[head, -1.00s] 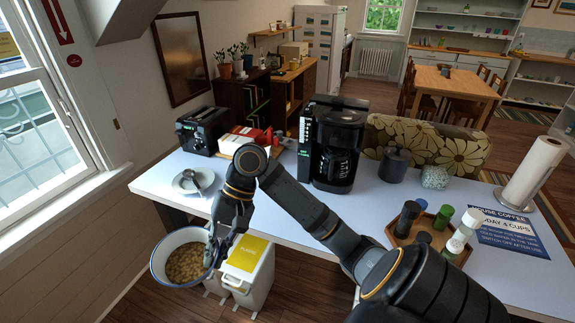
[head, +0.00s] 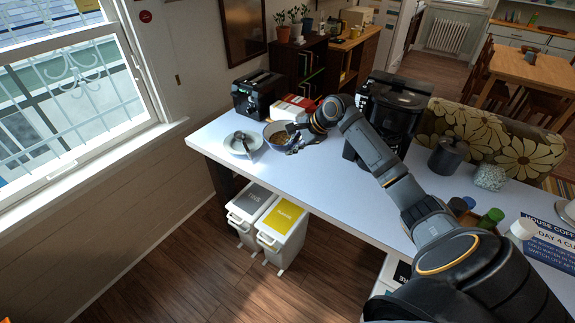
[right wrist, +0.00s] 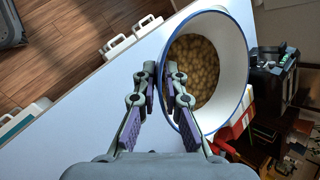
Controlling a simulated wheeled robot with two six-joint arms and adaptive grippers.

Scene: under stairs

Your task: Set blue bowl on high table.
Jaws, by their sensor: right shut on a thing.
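The blue bowl, white inside with a blue rim and filled with light brown pieces, is at the far left part of the high white table (head: 330,180). In the head view the bowl (head: 270,139) is partly hidden by my right gripper (head: 292,137). In the right wrist view the gripper (right wrist: 164,75) is shut on the near rim of the bowl (right wrist: 234,55). The bowl is over the tabletop; I cannot tell whether its base touches it. My left gripper is not in view.
A coffee maker (head: 398,95) is to the right. Two bins (head: 282,230) stand below the table's front edge.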

